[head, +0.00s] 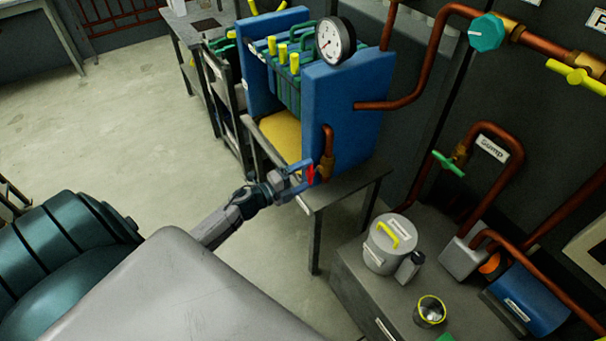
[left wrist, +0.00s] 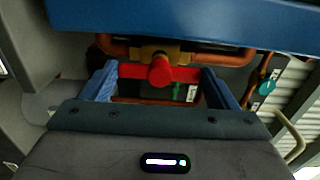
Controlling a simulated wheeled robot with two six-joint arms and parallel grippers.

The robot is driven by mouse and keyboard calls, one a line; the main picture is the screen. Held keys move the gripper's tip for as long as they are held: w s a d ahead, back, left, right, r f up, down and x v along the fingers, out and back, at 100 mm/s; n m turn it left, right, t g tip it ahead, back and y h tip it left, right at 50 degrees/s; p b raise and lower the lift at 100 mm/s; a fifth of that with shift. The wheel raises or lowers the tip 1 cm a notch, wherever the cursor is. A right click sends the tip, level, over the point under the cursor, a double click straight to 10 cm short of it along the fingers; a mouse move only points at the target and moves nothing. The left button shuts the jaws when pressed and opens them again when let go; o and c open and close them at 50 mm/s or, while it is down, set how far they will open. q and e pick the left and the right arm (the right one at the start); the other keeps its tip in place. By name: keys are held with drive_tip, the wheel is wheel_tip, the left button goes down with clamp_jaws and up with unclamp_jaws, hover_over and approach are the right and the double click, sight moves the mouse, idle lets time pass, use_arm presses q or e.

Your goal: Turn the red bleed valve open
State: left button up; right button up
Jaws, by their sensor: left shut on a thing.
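The red bleed valve (head: 310,174) sits on a brass fitting (head: 325,168) at the lower front of the blue filter press. My left gripper (head: 301,174) is at the valve, with its blue fingers around the red handle. In the left wrist view the red handle (left wrist: 160,71) lies crosswise, spanning between the two fingers (left wrist: 160,86), one finger at each end. Its round hub faces the camera, and the brass body (left wrist: 160,54) shows behind it. The gripper is shut on the handle. My right gripper is not in view.
The blue press (head: 343,115) with a pressure gauge (head: 335,41) stands on a grey table (head: 345,188). Copper pipes with a teal valve (head: 487,32) and a green valve (head: 448,164) run along the right wall. A lidded grey pot (head: 385,249) stands on the lower bench. The floor at left is clear.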

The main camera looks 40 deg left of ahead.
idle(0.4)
use_arm(q)
drive_tip(key=o, duration=0.9)
drive_tip(key=b+v, duration=0.2)
drive_tip(key=v, duration=0.8)
drive_tip(key=shift+s, duration=0.35)
drive_tip(key=shift+a+f, duration=0.1)
